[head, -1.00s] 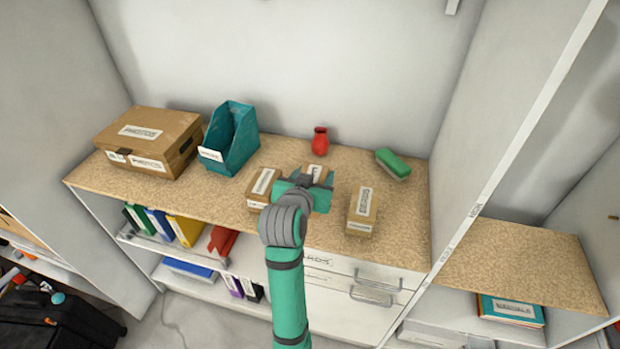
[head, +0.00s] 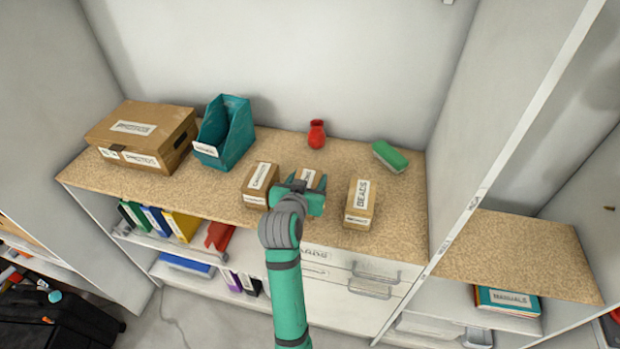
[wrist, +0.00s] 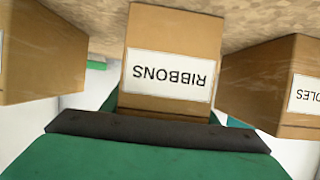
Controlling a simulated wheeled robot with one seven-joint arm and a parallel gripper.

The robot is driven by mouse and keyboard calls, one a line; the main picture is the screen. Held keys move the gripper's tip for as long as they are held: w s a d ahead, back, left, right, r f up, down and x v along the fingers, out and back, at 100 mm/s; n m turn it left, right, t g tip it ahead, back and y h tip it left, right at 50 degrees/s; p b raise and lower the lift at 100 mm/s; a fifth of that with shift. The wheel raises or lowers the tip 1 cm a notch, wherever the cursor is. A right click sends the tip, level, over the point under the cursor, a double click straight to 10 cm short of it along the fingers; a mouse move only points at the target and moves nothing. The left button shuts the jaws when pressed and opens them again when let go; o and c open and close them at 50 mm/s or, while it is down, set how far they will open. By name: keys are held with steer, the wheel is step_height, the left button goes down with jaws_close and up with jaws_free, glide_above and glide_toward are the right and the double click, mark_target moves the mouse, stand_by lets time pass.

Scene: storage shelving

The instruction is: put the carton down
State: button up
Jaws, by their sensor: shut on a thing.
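The carton (wrist: 170,55), brown with a white label reading RIBBONS, fills the middle of the wrist view, its lettering upside down. My gripper (head: 303,192) is shut on it. In the head view the carton's top (head: 313,177) shows just behind my gripper, which hides its near side. It is in the gap between two other cartons, over the speckled tan counter (head: 220,198). Whether its base touches the counter I cannot tell.
The CANDLES carton (head: 260,182) stands close on the left, the BEADS carton (head: 361,203) on the right. Behind are a red vase (head: 317,134) and a green brush-like block (head: 389,156). A teal file holder (head: 224,135) and a large box (head: 143,138) stand farther left.

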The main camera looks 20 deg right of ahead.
steer(key=o, duration=1.3)
steer(key=shift+r, duration=0.15)
steer(key=v, duration=1.2)
steer(key=shift+d, duration=0.1)
